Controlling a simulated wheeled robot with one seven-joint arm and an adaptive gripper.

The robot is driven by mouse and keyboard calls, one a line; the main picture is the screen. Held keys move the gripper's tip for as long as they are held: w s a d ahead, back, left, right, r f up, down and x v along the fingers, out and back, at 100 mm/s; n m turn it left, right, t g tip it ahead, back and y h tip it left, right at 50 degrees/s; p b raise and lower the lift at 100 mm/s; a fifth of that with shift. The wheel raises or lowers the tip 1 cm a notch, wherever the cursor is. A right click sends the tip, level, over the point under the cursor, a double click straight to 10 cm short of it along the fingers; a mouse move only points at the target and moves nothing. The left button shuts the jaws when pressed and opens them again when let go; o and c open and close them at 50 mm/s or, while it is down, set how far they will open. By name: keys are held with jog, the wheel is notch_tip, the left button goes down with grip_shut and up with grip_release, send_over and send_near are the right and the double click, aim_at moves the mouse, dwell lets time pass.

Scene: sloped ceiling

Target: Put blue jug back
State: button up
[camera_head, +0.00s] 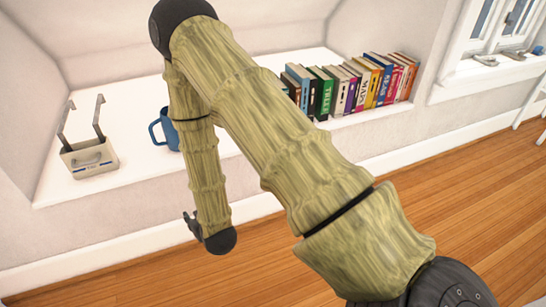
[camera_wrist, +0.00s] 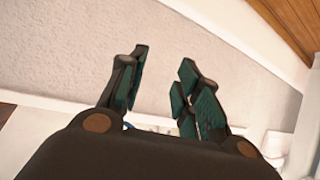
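A blue jug (camera_head: 171,137) stands on the white alcove ledge, its handle on the left. My arm hides its right side. In the head view my gripper (camera_head: 190,224) is low in front of the ledge, beyond the forearm and apart from the jug; most of it is hidden. In the wrist view my gripper (camera_wrist: 163,62) has its green-padded fingers spread apart, with nothing between them. A small blue patch shows at the base of the left finger in the wrist view; I cannot tell if it is the jug.
A white box with two grey upright prongs (camera_head: 88,158) stands on the ledge (camera_head: 125,110) left of the jug. A row of books (camera_head: 350,85) stands on the right part. The ledge is clear between box and jug. Wooden floor (camera_head: 470,180) lies in front.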

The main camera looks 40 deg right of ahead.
jog(key=s+d+f+g, duration=0.1)
jog(key=s+f+g, duration=0.3)
jog(key=s, duration=0.8)
jog(key=s+d+f+g, duration=0.1)
jog(key=s+f+g, duration=0.2)
jog(key=s, duration=0.8)
jog(key=s+d+f+g, duration=0.1)
jog(key=s+f+g, duration=0.3)
jog(key=s+f, duration=0.3)
jog(key=s, duration=0.5)
jog(key=shift+s+f+g+y, duration=0.3)
jog(key=shift+y, duration=0.1)
